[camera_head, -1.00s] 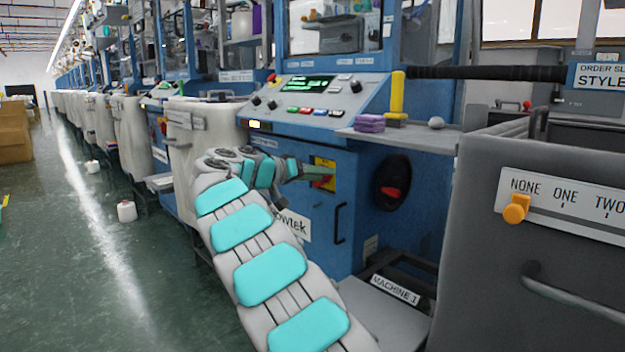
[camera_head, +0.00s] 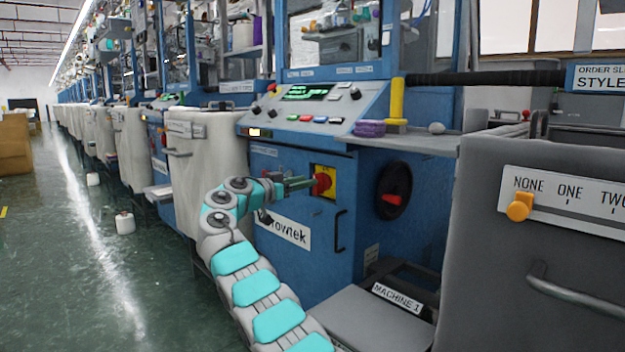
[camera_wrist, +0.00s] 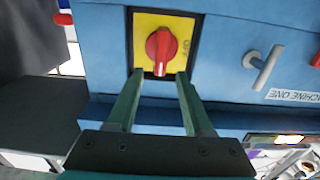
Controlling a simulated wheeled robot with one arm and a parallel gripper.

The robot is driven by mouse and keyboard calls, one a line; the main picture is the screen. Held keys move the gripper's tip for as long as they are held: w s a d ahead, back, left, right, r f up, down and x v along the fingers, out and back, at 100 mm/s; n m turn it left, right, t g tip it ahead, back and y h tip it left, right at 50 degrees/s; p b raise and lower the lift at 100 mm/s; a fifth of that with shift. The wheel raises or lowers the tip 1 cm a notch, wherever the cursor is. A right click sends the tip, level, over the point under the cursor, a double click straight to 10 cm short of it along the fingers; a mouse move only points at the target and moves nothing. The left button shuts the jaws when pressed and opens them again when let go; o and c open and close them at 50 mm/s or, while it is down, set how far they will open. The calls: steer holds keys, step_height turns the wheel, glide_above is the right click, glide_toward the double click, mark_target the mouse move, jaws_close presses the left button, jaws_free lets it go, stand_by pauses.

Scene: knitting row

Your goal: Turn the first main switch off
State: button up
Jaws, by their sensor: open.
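The main switch is a red rotary knob (camera_head: 322,183) on a yellow plate (camera_head: 330,171), on the blue front of the machine marked MACHINE 1. In the wrist view the red knob (camera_wrist: 161,45) is upright in the picture on its yellow plate (camera_wrist: 145,22), with small, hard-to-read lettering at its right. My gripper (camera_wrist: 155,76) is open, its two green fingers spread on either side of the knob's lower end. I cannot tell whether they touch it. In the head view my gripper (camera_head: 308,184) reaches the knob from the left.
A black round dial with a red handle (camera_head: 393,200) is right of the switch. A black door handle (camera_head: 340,231) is below it. The control panel (camera_head: 315,107) and a grey shelf (camera_head: 415,142) with small items are above. A grey cabinet (camera_head: 535,270) stands at right.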

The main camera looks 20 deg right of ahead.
mark_target(320, 183)
steer(key=shift+p+x, duration=0.4)
steer(key=shift+x, duration=1.6)
jaws_close()
